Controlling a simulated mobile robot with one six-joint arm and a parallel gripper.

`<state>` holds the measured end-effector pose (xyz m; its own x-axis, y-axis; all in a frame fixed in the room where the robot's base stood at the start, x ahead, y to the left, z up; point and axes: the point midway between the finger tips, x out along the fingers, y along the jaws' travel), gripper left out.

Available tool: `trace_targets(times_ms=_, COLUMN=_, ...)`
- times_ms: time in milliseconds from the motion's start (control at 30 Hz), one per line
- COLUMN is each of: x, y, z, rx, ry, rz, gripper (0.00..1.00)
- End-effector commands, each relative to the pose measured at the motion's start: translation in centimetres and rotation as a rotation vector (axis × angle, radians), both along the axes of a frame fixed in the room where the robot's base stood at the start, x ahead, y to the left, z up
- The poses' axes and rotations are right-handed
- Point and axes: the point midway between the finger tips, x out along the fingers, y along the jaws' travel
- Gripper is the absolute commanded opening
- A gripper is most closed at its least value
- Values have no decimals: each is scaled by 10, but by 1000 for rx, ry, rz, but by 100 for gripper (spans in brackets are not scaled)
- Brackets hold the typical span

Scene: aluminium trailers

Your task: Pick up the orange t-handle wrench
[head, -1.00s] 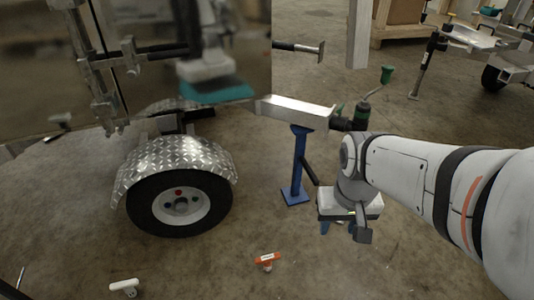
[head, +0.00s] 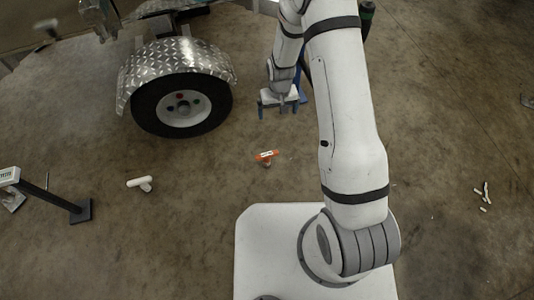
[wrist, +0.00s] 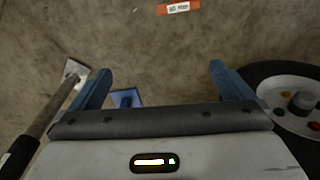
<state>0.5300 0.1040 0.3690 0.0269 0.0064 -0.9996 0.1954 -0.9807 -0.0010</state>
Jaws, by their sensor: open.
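The orange t-handle wrench (head: 266,155) rests on the concrete floor in the head view, in front of the trailer wheel and a little to its right. Its orange bar bears a white label, and a short pale stem shows below it. In the wrist view the orange bar of the wrench (wrist: 179,7) is cut by the top edge, with the label legible only in part. My gripper (head: 278,111) is open and empty above the floor, beyond the wrench. In the wrist view its blue fingers (wrist: 160,68) are spread wide, with only floor between their tips.
A white t-handle (head: 139,183) lies to the left of the wrench. The trailer wheel (head: 182,108) stands close to my gripper, and its hub shows in the wrist view (wrist: 299,104). A blue foot plate (wrist: 127,98) is beneath my gripper. Small white pieces (head: 484,195) lie on open floor at right.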

Motion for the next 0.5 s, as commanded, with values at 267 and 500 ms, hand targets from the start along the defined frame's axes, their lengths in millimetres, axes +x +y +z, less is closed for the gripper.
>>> trace_targets(times_ms=267, x=-15, y=28, z=-128, rx=-6, ry=24, rz=58, gripper=100)
trace_targets(times_ms=500, x=-35, y=35, z=-190, rx=-8, ry=27, rz=83, gripper=100)
